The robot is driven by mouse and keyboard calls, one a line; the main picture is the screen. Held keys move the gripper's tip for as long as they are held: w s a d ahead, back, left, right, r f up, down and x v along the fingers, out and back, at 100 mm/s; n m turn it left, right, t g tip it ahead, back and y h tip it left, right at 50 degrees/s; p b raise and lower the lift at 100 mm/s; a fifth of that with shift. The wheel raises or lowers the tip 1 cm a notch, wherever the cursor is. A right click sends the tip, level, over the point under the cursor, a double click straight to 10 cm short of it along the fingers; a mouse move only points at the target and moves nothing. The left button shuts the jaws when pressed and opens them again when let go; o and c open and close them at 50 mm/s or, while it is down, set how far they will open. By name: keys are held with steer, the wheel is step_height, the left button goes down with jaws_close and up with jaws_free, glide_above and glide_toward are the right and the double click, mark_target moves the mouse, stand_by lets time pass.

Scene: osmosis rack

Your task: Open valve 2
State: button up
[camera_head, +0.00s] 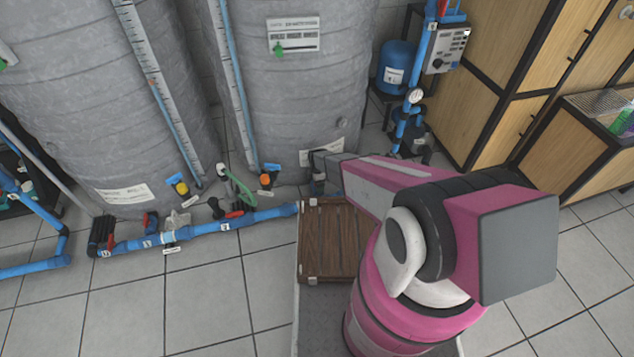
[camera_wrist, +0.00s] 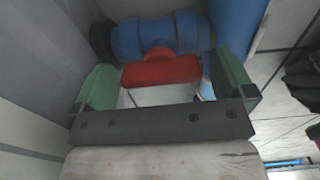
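In the wrist view a red valve handle (camera_wrist: 160,70) sits on a blue pipe fitting (camera_wrist: 158,35). My gripper (camera_wrist: 165,82) is open, with its green fingers apart on the left and right of the red handle. I cannot tell whether either finger touches it, and no number shows on this valve. In the head view my forearm reaches towards the foot of the right tank, and my gripper is mostly hidden there. Other red valve handles show along the floor pipe, one near the middle (camera_head: 234,214) and one at the left end (camera_head: 111,241). Their label numbers are too small to read surely.
Two large grey tanks (camera_head: 85,90) stand behind the blue floor pipe (camera_head: 200,230). A brown slatted platform (camera_head: 335,240) lies below my arm. Wooden cabinets (camera_head: 520,90) and a blue vessel (camera_head: 396,66) stand at right. The tiled floor in front of the pipe is clear.

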step_height(320, 180, up, 11)
stand_by(0.6)
steer(key=shift+f, duration=0.1)
steer(key=s+d+r+m, duration=0.6)
steer(key=r+m, duration=0.1)
steer(key=r, duration=0.4)
steer(key=s+d+r+m, duration=0.6)
steer(key=r+m, duration=0.1)
steer(key=r, duration=0.5)
steer(key=s+d+r+m, duration=0.6)
steer(key=d+r+m, duration=0.1)
steer(key=r, duration=0.5)
steer(key=shift+s, duration=0.3)
